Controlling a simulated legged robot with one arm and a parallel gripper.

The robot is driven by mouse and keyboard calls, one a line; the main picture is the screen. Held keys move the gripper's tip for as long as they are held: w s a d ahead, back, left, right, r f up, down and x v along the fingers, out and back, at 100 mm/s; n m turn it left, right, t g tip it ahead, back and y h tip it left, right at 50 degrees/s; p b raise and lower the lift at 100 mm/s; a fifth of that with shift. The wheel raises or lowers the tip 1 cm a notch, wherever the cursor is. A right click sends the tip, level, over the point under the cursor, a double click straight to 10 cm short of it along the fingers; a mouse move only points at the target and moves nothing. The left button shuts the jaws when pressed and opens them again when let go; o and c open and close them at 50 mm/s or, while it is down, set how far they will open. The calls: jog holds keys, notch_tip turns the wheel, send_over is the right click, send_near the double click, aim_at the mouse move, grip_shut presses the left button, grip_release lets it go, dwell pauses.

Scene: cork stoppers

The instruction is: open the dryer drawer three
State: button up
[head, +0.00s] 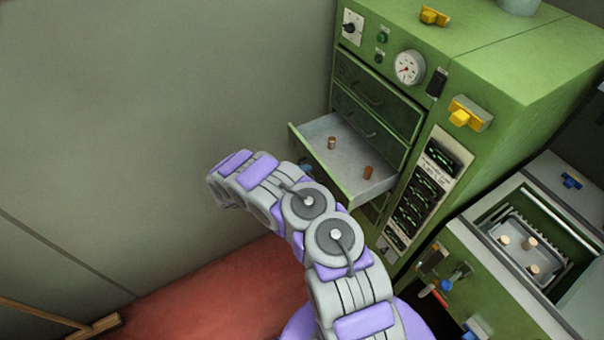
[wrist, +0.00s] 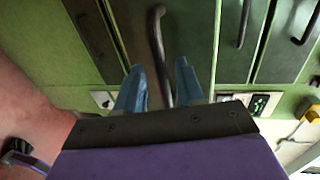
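The green dryer cabinet (head: 515,85) stands at the right of the head view. Its third drawer from the top (head: 345,150) is pulled out, with a light cork (head: 332,142) and a darker cork (head: 368,172) lying apart inside. The two drawers above (head: 378,97) are shut. In the wrist view a dark curved handle (wrist: 155,30) on a green front reaches down between the blue fingers of my gripper (wrist: 160,66). The fingers stand apart, with gaps beside the bar.
A grey-topped unit with a tray (head: 548,275) holding several corks stands at the lower right. Yellow switches (head: 468,112) and a gauge (head: 409,67) are on the cabinet.

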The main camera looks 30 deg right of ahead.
jog(key=shift+a+r, duration=0.1)
jog(key=p+v, duration=0.2)
jog(key=v, duration=1.5)
jog(key=shift+p, duration=0.4)
jog(key=shift+a, duration=0.1)
